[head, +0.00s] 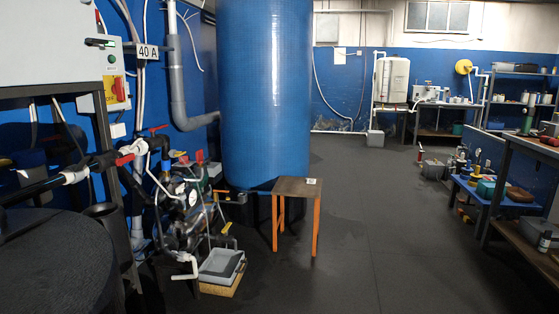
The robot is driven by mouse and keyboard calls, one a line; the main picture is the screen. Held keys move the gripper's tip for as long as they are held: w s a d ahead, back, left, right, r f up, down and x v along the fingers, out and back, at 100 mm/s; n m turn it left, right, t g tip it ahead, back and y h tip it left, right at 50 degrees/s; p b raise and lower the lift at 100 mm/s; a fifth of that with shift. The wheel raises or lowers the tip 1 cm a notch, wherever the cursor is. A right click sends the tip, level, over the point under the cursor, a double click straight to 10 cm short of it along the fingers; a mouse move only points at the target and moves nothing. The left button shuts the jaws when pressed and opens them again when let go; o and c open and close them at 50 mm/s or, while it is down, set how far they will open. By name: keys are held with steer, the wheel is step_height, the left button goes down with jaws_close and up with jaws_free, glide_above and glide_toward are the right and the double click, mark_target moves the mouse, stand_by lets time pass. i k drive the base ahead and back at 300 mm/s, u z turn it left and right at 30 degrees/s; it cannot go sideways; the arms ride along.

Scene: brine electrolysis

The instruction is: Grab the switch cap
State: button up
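I cannot make out for sure which thing is the switch cap. At the upper left in the head view, a pale control box (112,65) is fixed to the wall. It carries a red rotary switch knob (119,89) on a yellow plate. Above that, a dark handle-like piece (98,43) sticks out, with a green spot near it. A small pale item (312,181) lies on the brown top of a stool (289,188); it is too small to name. My gripper is not in view.
A tall blue tank (265,95) stands behind the stool. Pipes and valves (185,200) crowd the left, with a grey tray (221,267) low down. A large dark round-topped thing (55,265) fills the lower left. Shelves (515,180) line the right. The middle floor (375,220) is clear.

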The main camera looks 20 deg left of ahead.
mark_target(214, 169)
steer(key=z, duration=0.05)
steer(key=i, duration=1.4)
steer(key=u, duration=1.2)
steer(key=i, duration=0.85)
steer(key=u, duration=0.7)
steer(key=i, duration=1.7)
steer(key=z, duration=0.35)
